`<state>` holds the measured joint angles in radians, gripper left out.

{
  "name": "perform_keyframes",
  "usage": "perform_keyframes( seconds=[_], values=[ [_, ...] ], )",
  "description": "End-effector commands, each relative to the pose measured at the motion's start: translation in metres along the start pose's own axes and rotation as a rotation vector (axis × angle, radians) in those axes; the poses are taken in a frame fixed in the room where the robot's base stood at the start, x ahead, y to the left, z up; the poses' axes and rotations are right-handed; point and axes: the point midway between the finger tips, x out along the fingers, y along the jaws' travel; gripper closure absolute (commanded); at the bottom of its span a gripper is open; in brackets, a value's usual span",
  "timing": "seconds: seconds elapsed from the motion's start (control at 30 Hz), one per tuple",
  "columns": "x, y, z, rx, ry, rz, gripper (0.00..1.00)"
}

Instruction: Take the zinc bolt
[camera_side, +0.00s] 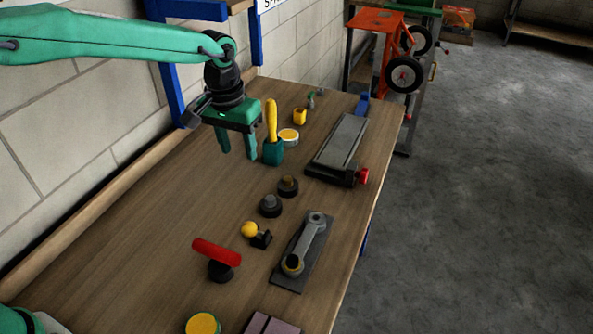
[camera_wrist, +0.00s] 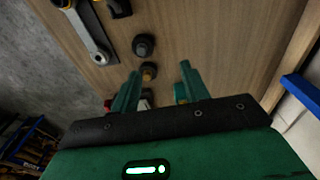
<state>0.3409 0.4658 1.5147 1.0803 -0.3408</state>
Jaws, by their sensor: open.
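The zinc bolt, grey-topped on a round dark base (camera_side: 270,206), stands on the wooden bench in the side view. It also shows in the wrist view (camera_wrist: 144,45), beyond my fingertips. A similar piece with a brass-coloured top (camera_side: 288,186) stands just behind it, and in the wrist view (camera_wrist: 149,71) it appears between the zinc bolt and my gripper. My gripper (camera_side: 238,156) is open and empty, pointing down above the back-left part of the bench, apart from both bolts. Its two green fingers also show in the wrist view (camera_wrist: 159,71).
A teal holder with a yellow handle (camera_side: 272,150) stands close to my gripper's right. A yellow knob (camera_side: 250,230), a red-handled piece (camera_side: 217,252) and a wrench on a dark plate (camera_side: 304,250) lie nearer the front. The left bench surface is clear beside the wall.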

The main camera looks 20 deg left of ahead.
Motion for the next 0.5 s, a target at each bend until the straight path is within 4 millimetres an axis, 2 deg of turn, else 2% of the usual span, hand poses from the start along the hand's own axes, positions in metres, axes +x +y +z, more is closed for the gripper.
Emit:
perform_keyframes(
  seconds=[0.03,0.2,0.4,0.5],
  values=[
    [0.013,0.009,-0.004,0.003,-0.016,-0.005,0.55],
    [0.044,0.031,-0.015,0.002,-0.051,-0.017,0.55],
    [0.066,0.045,-0.02,0.001,-0.073,-0.026,0.55],
    [0.069,0.048,-0.021,0.0,-0.076,-0.027,0.55]
  ],
)
